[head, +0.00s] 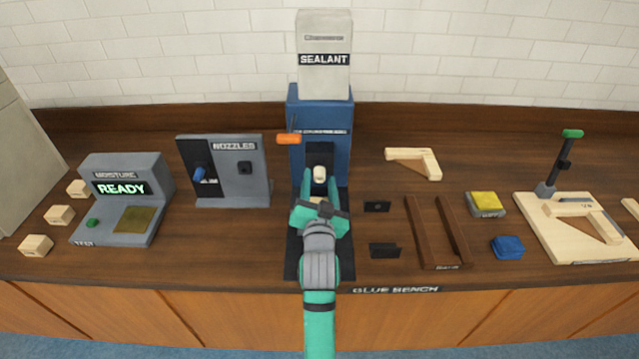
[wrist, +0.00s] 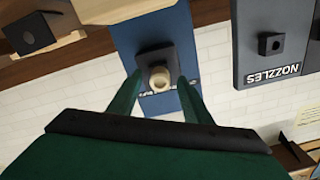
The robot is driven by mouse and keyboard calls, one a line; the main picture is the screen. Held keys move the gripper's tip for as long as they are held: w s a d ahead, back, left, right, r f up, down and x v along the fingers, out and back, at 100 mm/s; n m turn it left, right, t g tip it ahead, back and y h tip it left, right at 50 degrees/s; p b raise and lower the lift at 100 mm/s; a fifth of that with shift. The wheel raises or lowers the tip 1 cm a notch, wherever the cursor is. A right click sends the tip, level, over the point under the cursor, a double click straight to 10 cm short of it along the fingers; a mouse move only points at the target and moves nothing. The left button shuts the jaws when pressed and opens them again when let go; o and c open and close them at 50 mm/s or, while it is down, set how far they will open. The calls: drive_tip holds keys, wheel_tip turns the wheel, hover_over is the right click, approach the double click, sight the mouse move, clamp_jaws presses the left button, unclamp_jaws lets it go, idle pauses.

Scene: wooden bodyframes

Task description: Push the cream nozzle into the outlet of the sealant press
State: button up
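The sealant press (head: 322,118) stands at the back middle, blue with a grey SEALANT cartridge (head: 324,75) on top. The cream nozzle (head: 319,173) is at the press front, against its dark outlet block. In the wrist view the round cream nozzle (wrist: 161,80) sits in front of the black square outlet (wrist: 157,61), its open end facing the camera. How deep it sits cannot be told. My gripper (head: 320,186) is open, its green fingers on either side of the nozzle with visible gaps in the wrist view (wrist: 159,88).
A NOZZLES rack (head: 233,178) with a blue nozzle (head: 199,174) stands left of the press. An orange handle (head: 288,139) sticks out at the press's left. A moisture tester (head: 125,177) reads READY. Two black brackets (head: 377,206) and a brown wooden jig (head: 421,230) lie right.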

drive_tip(key=s, duration=1)
drive_tip(key=shift+s, duration=0.4)
idle(0.5)
